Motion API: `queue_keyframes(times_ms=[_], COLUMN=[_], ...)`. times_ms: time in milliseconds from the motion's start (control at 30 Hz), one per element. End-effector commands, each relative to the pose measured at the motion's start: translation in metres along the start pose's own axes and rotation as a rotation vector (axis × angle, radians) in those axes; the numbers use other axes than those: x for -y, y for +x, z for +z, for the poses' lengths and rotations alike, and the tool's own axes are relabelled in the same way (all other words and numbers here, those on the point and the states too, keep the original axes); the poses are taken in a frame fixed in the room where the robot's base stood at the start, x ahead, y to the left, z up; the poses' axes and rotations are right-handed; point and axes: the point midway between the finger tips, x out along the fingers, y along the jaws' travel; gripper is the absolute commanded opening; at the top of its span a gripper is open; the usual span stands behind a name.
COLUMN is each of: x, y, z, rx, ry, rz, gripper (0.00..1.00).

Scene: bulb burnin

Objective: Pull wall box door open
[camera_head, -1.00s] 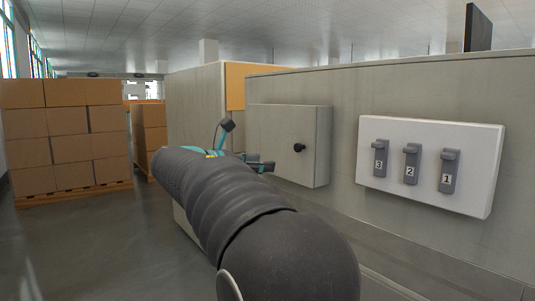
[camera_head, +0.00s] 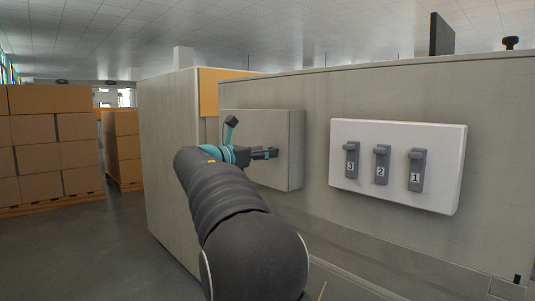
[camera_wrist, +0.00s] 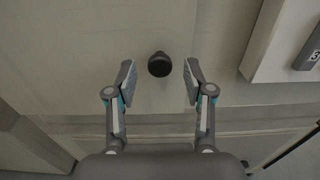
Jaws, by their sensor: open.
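The wall box (camera_head: 288,135) is a grey-beige cabinet on the partition wall, and its door looks shut. Its round black knob (camera_wrist: 160,64) shows in the wrist view, between and slightly beyond my fingertips. My gripper (camera_wrist: 159,72) is open, with one finger on each side of the knob and a gap on both sides. In the head view my gripper (camera_head: 272,153) is in front of the box door and hides the knob.
A white panel (camera_head: 398,128) with three numbered switches is on the wall right of the box; its edge shows in the wrist view (camera_wrist: 262,45). Stacked cartons (camera_head: 50,145) stand at the far left. The floor (camera_head: 110,240) left of my arm is clear.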

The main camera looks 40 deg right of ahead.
Motion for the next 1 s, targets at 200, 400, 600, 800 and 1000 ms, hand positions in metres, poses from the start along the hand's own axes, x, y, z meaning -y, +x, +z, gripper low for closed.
queue_keyframes(times_ms=[200, 400, 600, 800, 1000], x=[0.000, 0.000, 0.000, 0.000, 0.001], y=[0.018, 0.021, 0.020, 0.020, 0.019], z=[0.000, 0.000, 0.000, 0.000, 0.000], rx=[0.000, 0.000, 0.000, 0.000, 0.000], ry=[0.000, -0.001, 0.000, 0.000, 0.000], rz=[0.000, 0.001, 0.000, 0.000, -0.001], gripper=[0.52, 0.52, 0.35, 0.00, 0.00])
